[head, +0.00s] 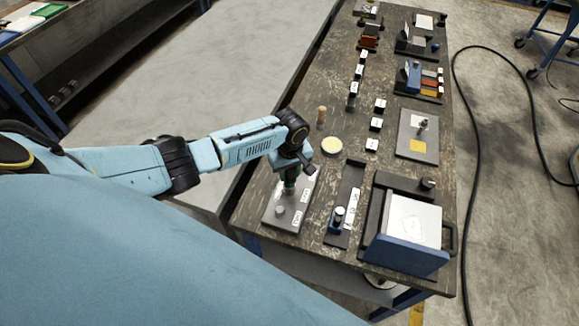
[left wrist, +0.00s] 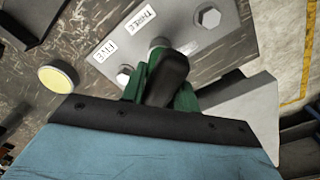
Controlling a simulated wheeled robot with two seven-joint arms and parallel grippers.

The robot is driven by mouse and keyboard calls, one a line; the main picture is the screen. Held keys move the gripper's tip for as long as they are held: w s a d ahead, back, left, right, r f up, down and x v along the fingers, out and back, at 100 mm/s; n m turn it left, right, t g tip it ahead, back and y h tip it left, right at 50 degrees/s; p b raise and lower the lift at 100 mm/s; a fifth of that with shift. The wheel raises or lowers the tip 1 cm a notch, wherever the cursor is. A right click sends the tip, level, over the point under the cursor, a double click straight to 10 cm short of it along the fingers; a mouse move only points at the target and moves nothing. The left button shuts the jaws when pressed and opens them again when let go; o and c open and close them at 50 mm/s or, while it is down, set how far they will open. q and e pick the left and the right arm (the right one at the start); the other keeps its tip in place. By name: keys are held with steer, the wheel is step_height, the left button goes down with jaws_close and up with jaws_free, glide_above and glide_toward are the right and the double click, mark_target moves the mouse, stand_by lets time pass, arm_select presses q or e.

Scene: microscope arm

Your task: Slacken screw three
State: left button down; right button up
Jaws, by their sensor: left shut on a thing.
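A grey plate (head: 273,213) bearing hex-head screws and white labels lies at the table's near left corner. In the left wrist view, the "THREE" label (left wrist: 137,19) sits beside screw three (left wrist: 159,44), whose head is mostly hidden behind the fingers. The "FIVE" label (left wrist: 106,49) is beside another screw (left wrist: 124,74). A third screw (left wrist: 208,17) stands clear, also in the head view (head: 281,210). My left gripper (head: 289,187) points down at the plate, its green and black fingers (left wrist: 163,62) shut on screw three. My right gripper is out of view.
A yellow-topped round disc (head: 331,146) and a wooden peg (head: 321,115) stand behind the plate. Several labelled blocks run down the table.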

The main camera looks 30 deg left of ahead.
arm_select(q)
steer(key=shift+r+n+p, duration=0.1)
steer(key=shift+n+p, duration=0.8)
steer(key=shift+n, duration=1.1)
steer(key=shift+n, duration=1.2)
steer(key=shift+m, duration=0.4)
steer(key=shift+r, duration=2.95)
